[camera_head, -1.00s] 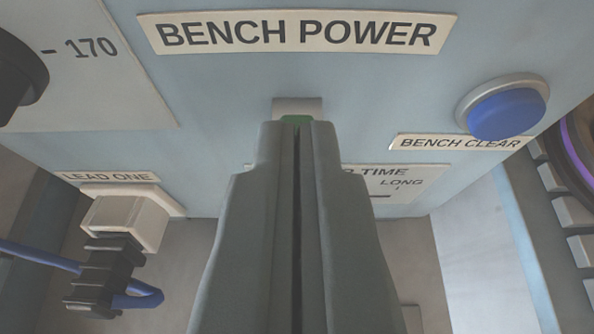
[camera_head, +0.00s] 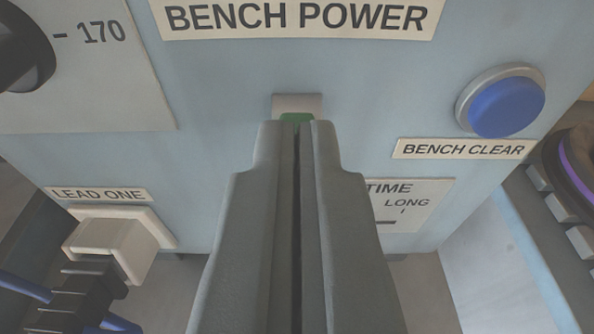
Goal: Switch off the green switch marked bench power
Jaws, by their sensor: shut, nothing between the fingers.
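The green switch (camera_head: 296,117) sits on the pale blue panel under the sign BENCH POWER (camera_head: 300,18). Only its top edge and part of its light grey frame (camera_head: 297,102) show; my fingers hide the rest. My gripper (camera_head: 297,125) is shut and empty, with its fingertips right in front of the switch. I cannot tell whether the tips touch it, nor which way the switch is set.
A blue button (camera_head: 505,106) marked BENCH CLEAR (camera_head: 464,149) is to the right. A dial marked TIME (camera_head: 418,205) is partly hidden by my gripper. At lower left are the LEAD ONE socket (camera_head: 110,242) and a black plug (camera_head: 82,297). A black knob (camera_head: 22,50) is at upper left.

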